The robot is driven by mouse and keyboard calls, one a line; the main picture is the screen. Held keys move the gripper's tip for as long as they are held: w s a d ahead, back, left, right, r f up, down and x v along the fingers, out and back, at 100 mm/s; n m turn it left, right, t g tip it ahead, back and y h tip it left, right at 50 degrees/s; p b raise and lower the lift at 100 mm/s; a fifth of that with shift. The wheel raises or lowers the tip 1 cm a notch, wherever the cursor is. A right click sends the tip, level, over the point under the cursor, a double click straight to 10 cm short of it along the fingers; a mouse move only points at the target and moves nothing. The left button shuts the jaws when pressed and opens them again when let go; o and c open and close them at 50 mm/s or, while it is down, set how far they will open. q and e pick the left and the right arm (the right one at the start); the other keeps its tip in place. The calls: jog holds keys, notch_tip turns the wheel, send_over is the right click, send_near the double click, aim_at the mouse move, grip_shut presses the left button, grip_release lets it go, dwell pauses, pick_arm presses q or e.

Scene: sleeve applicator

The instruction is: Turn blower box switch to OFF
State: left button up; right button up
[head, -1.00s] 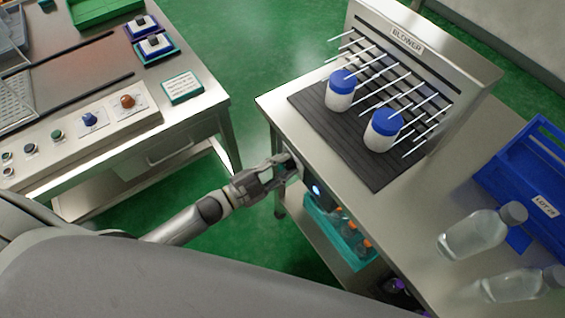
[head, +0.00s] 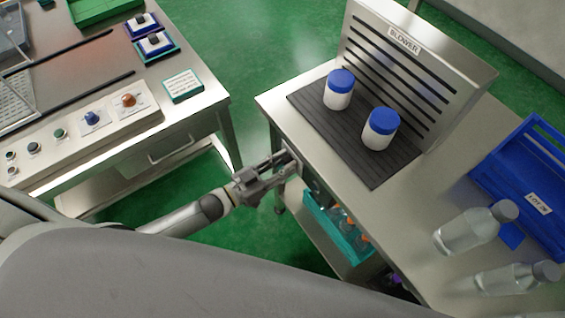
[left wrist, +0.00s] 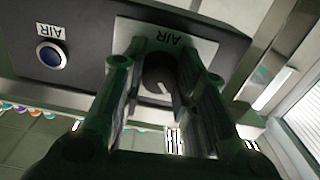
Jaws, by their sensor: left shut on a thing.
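The blower box (left wrist: 85,45) shows in the left wrist view as a dark front face under the table edge, with upside-down AIR labels. Its round dark switch knob (left wrist: 158,76) has a pale pointer mark and sits between my fingers. My left gripper (head: 287,162) reaches the table's near-left side in the head view and is shut on the knob; it also shows in the left wrist view (left wrist: 160,68). The knob is hidden in the head view. A round blue lamp or button (left wrist: 51,56) is beside it. The slotted blower panel (head: 470,84) shows no white streaks. My right gripper is not in view.
Two white jars with blue caps (head: 338,98) (head: 379,136) stand on the dark ribbed mat (head: 375,176). Two clear bottles (head: 468,232) (head: 507,280) and a blue rack (head: 490,182) are at right. A teal crate (head: 322,219) sits below. A control bench (head: 200,88) is left.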

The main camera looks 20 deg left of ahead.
pick_arm(q)
jog(key=shift+n, duration=0.5)
jog(key=o, duration=1)
jog(key=v, duration=1.2)
jog(key=shift+f, duration=0.1)
